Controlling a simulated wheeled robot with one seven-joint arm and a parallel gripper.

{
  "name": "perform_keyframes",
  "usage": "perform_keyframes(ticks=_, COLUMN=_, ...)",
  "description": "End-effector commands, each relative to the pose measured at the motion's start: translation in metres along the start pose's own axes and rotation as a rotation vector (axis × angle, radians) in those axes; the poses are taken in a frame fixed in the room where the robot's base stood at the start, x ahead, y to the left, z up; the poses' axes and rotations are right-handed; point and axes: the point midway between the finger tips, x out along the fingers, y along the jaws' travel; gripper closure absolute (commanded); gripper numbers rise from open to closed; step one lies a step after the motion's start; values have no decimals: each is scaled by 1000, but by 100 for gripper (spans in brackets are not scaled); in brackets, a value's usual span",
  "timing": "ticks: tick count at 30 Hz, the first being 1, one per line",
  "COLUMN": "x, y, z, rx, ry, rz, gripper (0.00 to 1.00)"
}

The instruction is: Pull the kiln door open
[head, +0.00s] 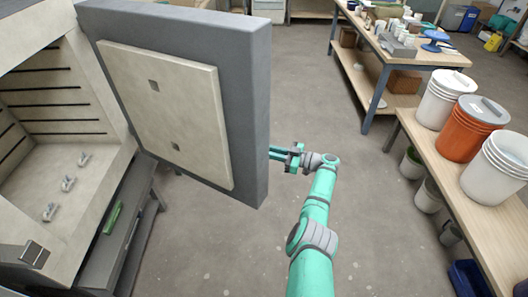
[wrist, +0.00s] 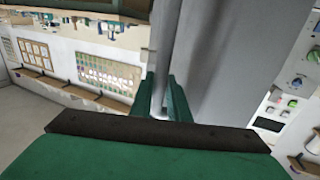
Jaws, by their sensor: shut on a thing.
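The kiln door (head: 160,112) stands swung wide open in the head view, a thick grey slab with a pale inner panel. The kiln (head: 100,160) is at the left, its slotted pale chamber exposed. My gripper (head: 274,153) is at the door's outer face, beyond its right edge, and its tips are partly hidden by the door. In the wrist view my gripper (wrist: 162,105) has its green fingers shut around a light grey upright bar, the door handle (wrist: 158,85). The grey door face (wrist: 215,60) rises beside it.
A wooden table (head: 455,185) at the right holds white and orange buckets (head: 472,128), with more buckets beneath. A workbench (head: 390,60) with pots stands at the back right. Open floor (head: 330,90) lies between the door and these tables.

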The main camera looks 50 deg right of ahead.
Motion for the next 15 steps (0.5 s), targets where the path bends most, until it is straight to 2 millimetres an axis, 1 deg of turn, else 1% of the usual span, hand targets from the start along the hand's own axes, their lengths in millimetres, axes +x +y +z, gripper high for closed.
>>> perform_keyframes(ticks=1, x=-1, y=-1, z=4, rx=5, ry=-5, rz=1, gripper=100)
perform_keyframes(ticks=2, x=-1, y=-1, z=4, rx=5, ry=-5, rz=1, gripper=77)
perform_keyframes(ticks=11, x=0, y=-1, z=2, rx=2, ry=-2, rz=-1, gripper=77)
perform_keyframes(ticks=15, x=-9, y=0, z=1, rx=1, ry=-2, rz=1, gripper=77)
